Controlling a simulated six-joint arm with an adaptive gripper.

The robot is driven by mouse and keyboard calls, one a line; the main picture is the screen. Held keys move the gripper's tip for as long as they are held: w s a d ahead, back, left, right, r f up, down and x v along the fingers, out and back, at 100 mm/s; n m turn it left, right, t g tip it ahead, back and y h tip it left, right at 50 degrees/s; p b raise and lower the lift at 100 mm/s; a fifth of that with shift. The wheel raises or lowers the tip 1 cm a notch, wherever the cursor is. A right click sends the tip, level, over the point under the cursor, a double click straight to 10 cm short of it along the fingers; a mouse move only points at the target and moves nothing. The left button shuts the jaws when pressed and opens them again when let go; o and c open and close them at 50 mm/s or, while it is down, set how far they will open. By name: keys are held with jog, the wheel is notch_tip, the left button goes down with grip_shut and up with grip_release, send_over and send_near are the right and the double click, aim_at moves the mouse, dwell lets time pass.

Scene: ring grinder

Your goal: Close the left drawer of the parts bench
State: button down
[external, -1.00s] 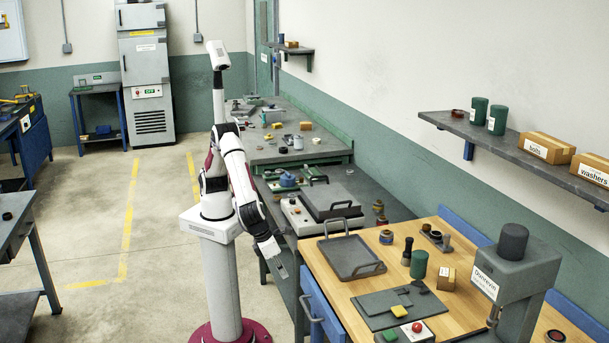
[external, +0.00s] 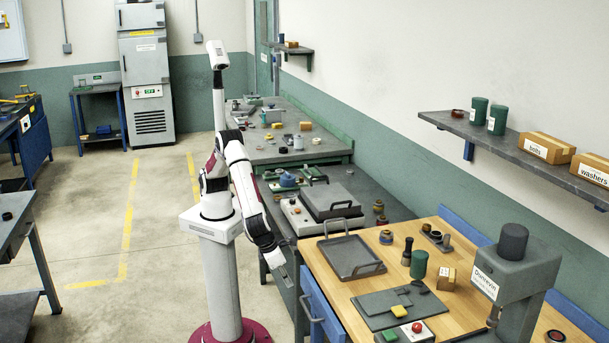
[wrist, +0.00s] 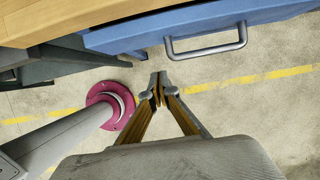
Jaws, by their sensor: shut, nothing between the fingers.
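The wood-topped bench (external: 372,268) has a blue drawer front (external: 318,302) on its left side, with a grey bar handle (external: 309,309). In the wrist view the blue drawer front (wrist: 150,33) runs along the top, and its handle (wrist: 207,52) hangs at upper right. I cannot tell how far the drawer stands out. My gripper (wrist: 158,84) is shut and empty, in front of the drawer and a little left of the handle in the wrist view, apart from both. In the external view my gripper (external: 286,277) hangs beside the bench's far left corner.
The bench holds a grey tray (external: 350,257), a press (external: 510,275) and small parts. A grey bench (external: 370,205) adjoins behind. My base and column stand close to the bench. The floor (external: 90,240) to the left is open, with yellow lines.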

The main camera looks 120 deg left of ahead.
aim_at(309, 287)
jog(key=w+a+f, duration=0.4)
jog(key=shift+f, duration=0.35)
jog(key=shift+w+a, duration=0.15)
jog(key=shift+w, duration=0.05)
jog(key=shift+w+a, duration=0.8)
jog(key=shift+s+d, duration=0.1)
